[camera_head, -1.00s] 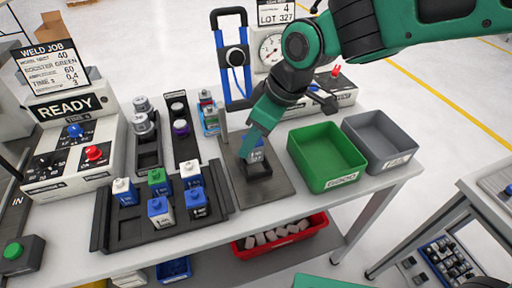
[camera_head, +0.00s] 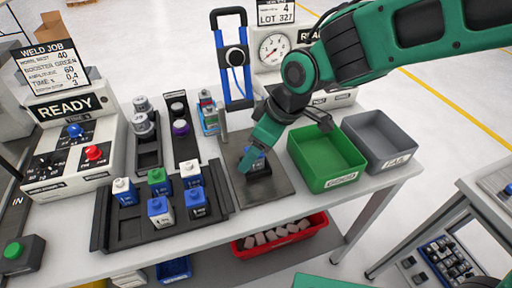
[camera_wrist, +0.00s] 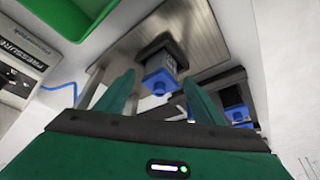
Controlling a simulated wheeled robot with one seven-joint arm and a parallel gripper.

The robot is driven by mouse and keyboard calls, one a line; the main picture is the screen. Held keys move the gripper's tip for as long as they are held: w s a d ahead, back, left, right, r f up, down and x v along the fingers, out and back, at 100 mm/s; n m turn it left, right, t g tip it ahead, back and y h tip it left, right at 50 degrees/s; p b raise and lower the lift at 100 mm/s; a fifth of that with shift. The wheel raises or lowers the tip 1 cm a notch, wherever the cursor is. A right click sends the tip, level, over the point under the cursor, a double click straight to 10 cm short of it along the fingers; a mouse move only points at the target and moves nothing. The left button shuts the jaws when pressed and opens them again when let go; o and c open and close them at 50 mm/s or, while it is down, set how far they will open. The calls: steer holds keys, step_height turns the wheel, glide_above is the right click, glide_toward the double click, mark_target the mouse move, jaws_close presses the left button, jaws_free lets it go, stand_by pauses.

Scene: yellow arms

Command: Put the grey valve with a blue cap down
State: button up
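The grey valve with a blue cap (camera_wrist: 160,72) stands in a black holder (camera_wrist: 154,47) on a metal plate (camera_head: 273,188). In the head view the valve (camera_head: 257,162) is partly hidden behind my gripper (camera_head: 247,160). In the wrist view my gripper (camera_wrist: 160,97) is open, with its two green fingers apart. The valve's blue cap points toward the space between the fingers, and I see clear gaps on both sides of it.
A black tray (camera_head: 107,225) with several capped valves stands to the left. A green GOOD bin (camera_head: 335,178) and a grey FAIL bin (camera_head: 393,158) stand to the right. A gauge tester (camera_head: 272,48) and a blue-framed stand (camera_head: 219,62) are behind.

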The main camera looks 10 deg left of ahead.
steer(key=v, duration=1.2)
steer(key=shift+d, duration=0.1)
steer(key=w+d+f+m+t+h, duration=0.15)
steer(key=d+m, duration=0.35)
steer(key=d, duration=0.9)
steer(key=w+d+f+m+g+h, duration=0.15)
steer(key=d+m, duration=0.35)
steer(key=d, duration=1)
steer(key=s+d+f+m, duration=0.2)
steer(key=s+d+m, duration=0.3)
steer(key=s+d, duration=0.3)
steer(key=s+d+f+m+g+h, duration=0.1)
steer(key=s+d+f+m, duration=0.1)
steer(key=s+d+m, duration=0.4)
steer(key=s+d, duration=0.2)
steer(key=d, duration=0.1)
steer(key=shift+d+f+m, duration=0.3)
steer(key=shift+d+f, duration=0.05)
steer(key=shift+d, duration=0.05)
